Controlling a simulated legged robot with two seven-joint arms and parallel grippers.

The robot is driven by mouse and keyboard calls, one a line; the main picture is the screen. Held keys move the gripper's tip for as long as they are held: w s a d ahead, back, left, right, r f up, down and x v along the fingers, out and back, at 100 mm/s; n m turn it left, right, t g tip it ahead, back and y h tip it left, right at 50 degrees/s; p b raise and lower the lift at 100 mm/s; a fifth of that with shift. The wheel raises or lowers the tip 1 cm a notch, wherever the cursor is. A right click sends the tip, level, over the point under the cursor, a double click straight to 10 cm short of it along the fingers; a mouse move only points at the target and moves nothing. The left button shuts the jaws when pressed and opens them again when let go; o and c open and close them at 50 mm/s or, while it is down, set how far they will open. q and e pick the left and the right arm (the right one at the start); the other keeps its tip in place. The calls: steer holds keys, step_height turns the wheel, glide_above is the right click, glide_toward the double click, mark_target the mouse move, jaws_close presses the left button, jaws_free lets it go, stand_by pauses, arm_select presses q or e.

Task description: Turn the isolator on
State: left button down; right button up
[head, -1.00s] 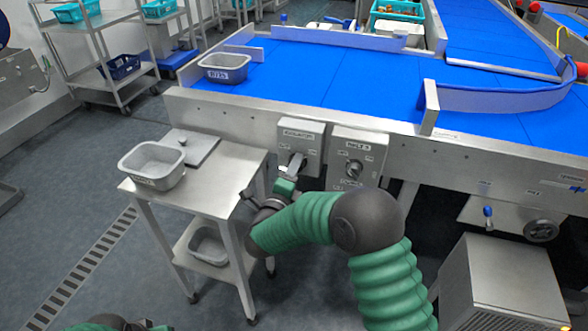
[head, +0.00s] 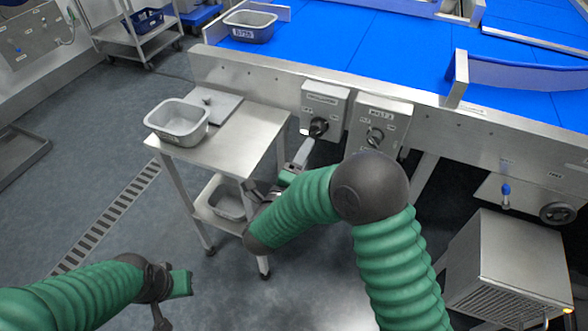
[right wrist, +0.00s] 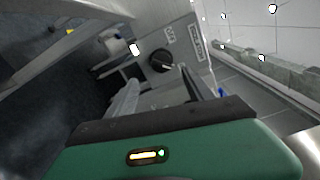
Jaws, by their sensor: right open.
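The isolator is a grey box (head: 325,98) on the conveyor's front side, with a label at its top and a black rotary knob (head: 318,127). The knob also shows in the right wrist view (right wrist: 162,60); which marking it points to is too small to tell. My right gripper (head: 301,155) is open and empty, just below and in front of the knob. In the right wrist view the knob lies ahead of the spread fingers, apart from them as far as I can see. My left gripper (head: 172,293) is low at the left, away from the isolator; its jaw opening is unclear.
A second grey box (head: 380,118) with a similar knob (head: 375,137) is right of the isolator. A steel table (head: 245,135) with a grey tub (head: 178,122) stands at the left. A steel cabinet (head: 515,265) stands lower right. A tub (head: 250,26) sits on the blue belt (head: 390,45).

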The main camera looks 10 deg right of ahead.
steer(key=v, duration=0.7)
steer(key=shift+p, duration=0.4)
steer(key=shift+s+a+f, duration=0.1)
